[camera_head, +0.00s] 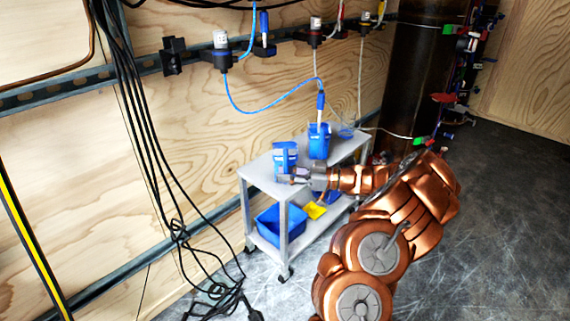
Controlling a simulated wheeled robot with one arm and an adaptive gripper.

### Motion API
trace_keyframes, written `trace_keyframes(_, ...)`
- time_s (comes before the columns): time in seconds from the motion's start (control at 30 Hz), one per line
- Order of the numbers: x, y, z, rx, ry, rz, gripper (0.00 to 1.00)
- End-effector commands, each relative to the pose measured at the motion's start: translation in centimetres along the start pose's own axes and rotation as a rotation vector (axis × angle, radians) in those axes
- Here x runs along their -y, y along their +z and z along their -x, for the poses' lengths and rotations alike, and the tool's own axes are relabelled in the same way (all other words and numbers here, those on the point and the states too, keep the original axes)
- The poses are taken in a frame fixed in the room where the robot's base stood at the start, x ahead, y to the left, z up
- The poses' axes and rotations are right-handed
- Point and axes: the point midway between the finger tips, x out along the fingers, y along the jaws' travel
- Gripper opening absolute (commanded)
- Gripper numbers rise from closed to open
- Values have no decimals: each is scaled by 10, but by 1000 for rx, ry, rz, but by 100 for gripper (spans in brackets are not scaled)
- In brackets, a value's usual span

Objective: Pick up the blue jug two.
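Two blue jugs stand on the top shelf of a grey wheeled cart (262,176). The nearer left jug (285,153) is by the cart's front left part. The other jug (319,147) is farther back to the right, with a blue-and-white probe (320,105) standing in it. No label shows which one is jug two. My gripper (290,178) reaches in from the right, at the lower front of the nearer jug. It overlaps that jug's base in the picture. The fingers are too small to tell whether they touch it or are open or shut.
A clear bluish container (344,131) stands at the cart's back right. The lower shelf holds a blue bin (278,226) and a yellow item (315,211). Black cables (165,170) hang left of the cart. A blue tube (265,109) loops above it from the wall rail.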

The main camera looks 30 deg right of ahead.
Motion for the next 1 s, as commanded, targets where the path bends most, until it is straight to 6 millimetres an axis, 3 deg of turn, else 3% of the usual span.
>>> trace_keyframes(0.07, 0, 0, 0, 0, 0, 0, 27)
trace_keyframes(0.33, 0, 0, 0, 0, 0, 0, 0)
trace_keyframes(1.0, 0, -1, 0, 0, 0, 0, 0)
